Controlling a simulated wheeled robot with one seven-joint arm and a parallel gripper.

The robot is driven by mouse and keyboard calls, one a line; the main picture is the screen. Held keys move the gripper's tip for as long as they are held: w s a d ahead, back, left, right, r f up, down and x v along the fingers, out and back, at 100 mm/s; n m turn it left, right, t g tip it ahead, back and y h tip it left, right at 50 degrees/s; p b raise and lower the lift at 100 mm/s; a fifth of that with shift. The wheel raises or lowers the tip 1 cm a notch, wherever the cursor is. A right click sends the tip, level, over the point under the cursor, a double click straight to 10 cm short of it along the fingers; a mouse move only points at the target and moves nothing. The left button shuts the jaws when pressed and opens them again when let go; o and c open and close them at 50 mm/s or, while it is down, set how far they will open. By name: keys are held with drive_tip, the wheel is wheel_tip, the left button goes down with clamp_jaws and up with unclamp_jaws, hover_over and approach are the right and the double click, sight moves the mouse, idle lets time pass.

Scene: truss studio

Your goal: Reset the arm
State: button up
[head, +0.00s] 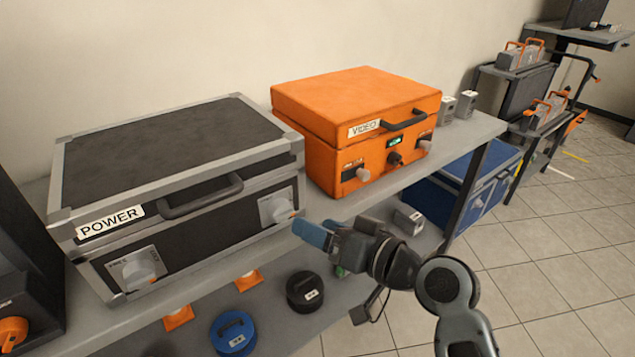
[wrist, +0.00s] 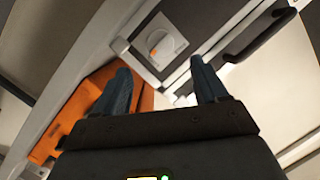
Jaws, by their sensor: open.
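My gripper (head: 315,234) is in front of the shelf's front edge in the head view, to the right of the POWER case's right knob and below the orange VIDEO case. In the wrist view its two blue fingers (wrist: 160,88) stand apart with nothing between them. The black and grey POWER case (head: 180,145) sits closed on the shelf top at left. The orange VIDEO case (head: 350,100) sits closed to its right. Part of the POWER case (wrist: 180,35) and an orange surface (wrist: 85,105) show in the wrist view.
The grey shelf top (head: 465,130) has a narrow front edge near my gripper. Below are a blue round item (head: 233,335), a black round item (head: 305,290) and a blue case (head: 465,180). Several carts (head: 520,90) stand at the back right. The tiled floor (head: 545,255) at right is clear.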

drive_tip(key=s+d+f+m+t+h, duration=0.1)
drive_tip(key=s+d+f+h, duration=0.25)
drive_tip(key=s, duration=0.25)
drive_tip(key=s+d+f+m+t+h+p, duration=0.1)
drive_tip(key=s+d+f+m+h, duration=0.15)
drive_tip(key=s+d, duration=0.35)
drive_tip(key=s+d+f+m+t+h, duration=0.1)
drive_tip(key=s+d+f+h, duration=0.2)
drive_tip(key=s, duration=0.4)
drive_tip(key=s+d+r+h, duration=0.1)
drive_tip(key=s+d+r, duration=0.1)
drive_tip(key=s, duration=0.5)
drive_tip(key=s+d+r+n+p, duration=0.1)
drive_tip(key=s+d+r, duration=0.1)
drive_tip(key=s+r, duration=0.3)
drive_tip(key=s+d+r+n+t+h, duration=0.1)
drive_tip(key=s+d+r, duration=0.1)
drive_tip(key=s, duration=0.8)
drive_tip(key=shift+s+d+r+h, duration=0.3)
drive_tip(key=shift+s+d+r, duration=0.1)
drive_tip(key=shift+r, duration=0.3)
